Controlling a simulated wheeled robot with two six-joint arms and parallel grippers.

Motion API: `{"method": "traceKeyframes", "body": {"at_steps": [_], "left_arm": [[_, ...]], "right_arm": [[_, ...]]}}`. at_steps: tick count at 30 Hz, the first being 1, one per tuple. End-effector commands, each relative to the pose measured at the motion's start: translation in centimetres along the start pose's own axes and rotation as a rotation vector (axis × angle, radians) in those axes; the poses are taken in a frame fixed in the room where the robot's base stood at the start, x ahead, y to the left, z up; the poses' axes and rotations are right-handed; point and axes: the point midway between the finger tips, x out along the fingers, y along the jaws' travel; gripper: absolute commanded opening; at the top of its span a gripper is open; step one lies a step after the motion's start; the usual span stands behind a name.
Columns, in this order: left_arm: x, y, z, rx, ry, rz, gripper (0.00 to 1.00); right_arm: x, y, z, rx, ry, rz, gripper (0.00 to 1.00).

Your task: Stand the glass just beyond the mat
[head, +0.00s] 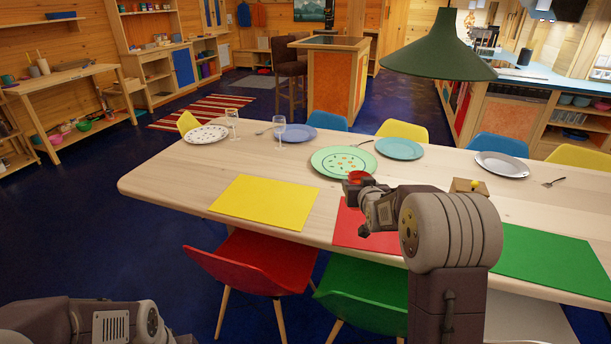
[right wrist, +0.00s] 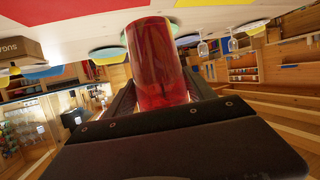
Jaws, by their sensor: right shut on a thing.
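My right gripper (head: 356,186) is shut on a red, see-through glass (head: 359,178) over the table, at the far left end of the red mat (head: 352,226). In the right wrist view the glass (right wrist: 160,60) sits between the fingers (right wrist: 160,100), with the table at the top of the picture. My gripper and arm hide much of the glass and part of the red mat in the head view. I cannot tell whether the glass touches the table. My left gripper is out of view; only part of my left arm shows at the lower left.
A green patterned plate (head: 330,161) lies close behind the glass. A yellow mat (head: 262,203) lies to the left, a green mat (head: 545,258) to the right. A small brown box (head: 460,186) stands right of my gripper. Two wine glasses (head: 280,132) stand farther left. A green lamp (head: 440,50) hangs above.

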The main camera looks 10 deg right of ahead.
Motion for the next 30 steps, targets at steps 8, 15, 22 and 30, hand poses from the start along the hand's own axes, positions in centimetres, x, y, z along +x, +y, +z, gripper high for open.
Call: {"method": "traceKeyframes", "body": {"at_steps": [8,15,22,30], "left_arm": [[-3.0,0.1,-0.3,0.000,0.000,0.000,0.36],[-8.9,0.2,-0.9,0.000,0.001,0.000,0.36],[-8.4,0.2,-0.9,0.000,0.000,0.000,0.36],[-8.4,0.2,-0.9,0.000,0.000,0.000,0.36]], "right_arm": [[-1.1,0.0,-3.0,0.000,0.004,0.000,0.00],[-3.1,0.0,-8.5,0.000,0.003,0.000,0.00],[-2.9,0.0,-8.0,0.000,0.003,0.000,0.00],[-2.9,-0.2,-8.3,0.001,0.005,0.003,0.00]]}}
